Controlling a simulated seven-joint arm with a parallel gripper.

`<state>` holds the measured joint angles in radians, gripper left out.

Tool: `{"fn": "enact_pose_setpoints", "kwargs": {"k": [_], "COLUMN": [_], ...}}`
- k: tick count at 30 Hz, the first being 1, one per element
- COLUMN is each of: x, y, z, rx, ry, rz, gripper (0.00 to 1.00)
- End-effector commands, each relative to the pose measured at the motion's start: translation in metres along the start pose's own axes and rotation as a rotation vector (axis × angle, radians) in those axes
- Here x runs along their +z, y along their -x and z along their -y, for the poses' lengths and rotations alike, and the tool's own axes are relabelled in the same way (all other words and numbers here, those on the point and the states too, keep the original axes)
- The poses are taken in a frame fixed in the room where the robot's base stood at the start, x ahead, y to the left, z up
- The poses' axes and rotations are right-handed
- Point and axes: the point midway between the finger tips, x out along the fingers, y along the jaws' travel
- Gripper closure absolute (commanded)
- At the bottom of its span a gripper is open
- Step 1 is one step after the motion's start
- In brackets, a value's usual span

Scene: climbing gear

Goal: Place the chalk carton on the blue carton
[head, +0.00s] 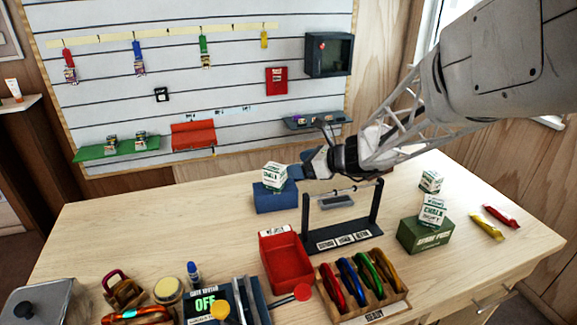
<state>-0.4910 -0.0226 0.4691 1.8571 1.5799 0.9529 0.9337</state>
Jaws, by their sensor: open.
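A white and green chalk carton (274,176) rests on top of the blue carton (272,201) at the back middle of the table. It looks slightly turned or tilted; I cannot tell which. My gripper (301,167) is open, just right of this chalk carton, and appears apart from it. The fingertips are small and partly hidden by the gripper's dark body. Another chalk carton (433,211) sits on a green carton (425,236) at the right, and one more chalk carton (430,181) stands behind it.
A dark stand with a crossbar (342,235) stands below my gripper. A red bin (286,262) and a wooden rack of carabiners (362,288) are in front. Yellow and red items (493,222) lie at the right. The table's left back is clear.

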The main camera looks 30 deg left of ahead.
Motion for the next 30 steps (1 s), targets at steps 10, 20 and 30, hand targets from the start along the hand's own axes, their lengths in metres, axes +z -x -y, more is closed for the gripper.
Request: {"fn": "enact_pose_setpoints", "kwargs": {"k": [10,20,30], "x": [-0.001,-0.001,-0.001], "y": [0.021,0.022,0.021], "z": [0.0,0.0,0.0], "rx": [0.0,0.0,0.0], "ry": [-0.002,-0.001,-0.001], "rz": [-0.001,-0.001,-0.001], "gripper": [0.24,0.24,0.24]}}
